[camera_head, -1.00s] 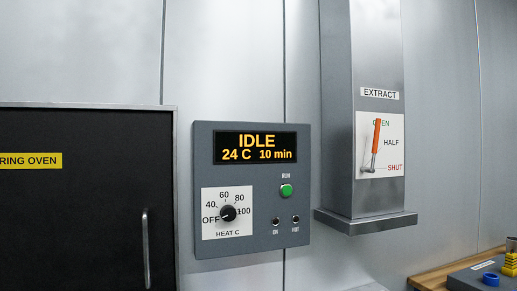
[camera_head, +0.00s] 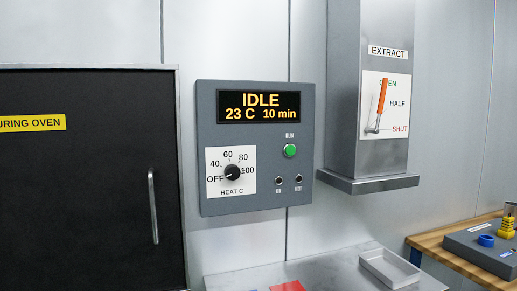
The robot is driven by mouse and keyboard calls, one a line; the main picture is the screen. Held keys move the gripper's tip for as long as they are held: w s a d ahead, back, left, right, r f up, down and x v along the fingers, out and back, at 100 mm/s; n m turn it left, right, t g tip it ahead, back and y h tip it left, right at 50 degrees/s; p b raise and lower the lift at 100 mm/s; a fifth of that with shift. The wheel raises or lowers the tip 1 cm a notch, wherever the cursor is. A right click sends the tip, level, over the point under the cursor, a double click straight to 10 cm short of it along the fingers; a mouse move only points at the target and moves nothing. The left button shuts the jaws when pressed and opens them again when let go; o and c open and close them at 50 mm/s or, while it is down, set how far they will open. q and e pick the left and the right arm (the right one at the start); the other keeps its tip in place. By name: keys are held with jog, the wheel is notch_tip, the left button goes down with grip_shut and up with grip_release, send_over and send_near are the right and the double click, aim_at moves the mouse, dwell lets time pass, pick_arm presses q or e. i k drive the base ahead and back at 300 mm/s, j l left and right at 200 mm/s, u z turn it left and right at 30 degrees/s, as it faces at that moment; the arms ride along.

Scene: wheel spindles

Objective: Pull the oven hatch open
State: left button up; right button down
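The oven hatch (camera_head: 80,190) is a large black panel in a metal frame at the left of the head view. It looks closed. A yellow label (camera_head: 33,122) ending in "URING OVEN" is on it. A vertical silver bar handle (camera_head: 153,207) is near its right edge. Neither of my grippers is in view, and nothing touches the handle.
Right of the hatch is a grey control panel (camera_head: 210,135) reading IDLE, 23 C, 10 min. An extract duct (camera_head: 342,100) with an orange lever (camera_head: 382,97) stands further right. Below are a metal bench (camera_head: 330,275), a shallow tray (camera_head: 390,271) and a wooden table (camera_head: 430,248).

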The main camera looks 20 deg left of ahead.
aim_at(89, 199)
jog(key=u, duration=1.85)
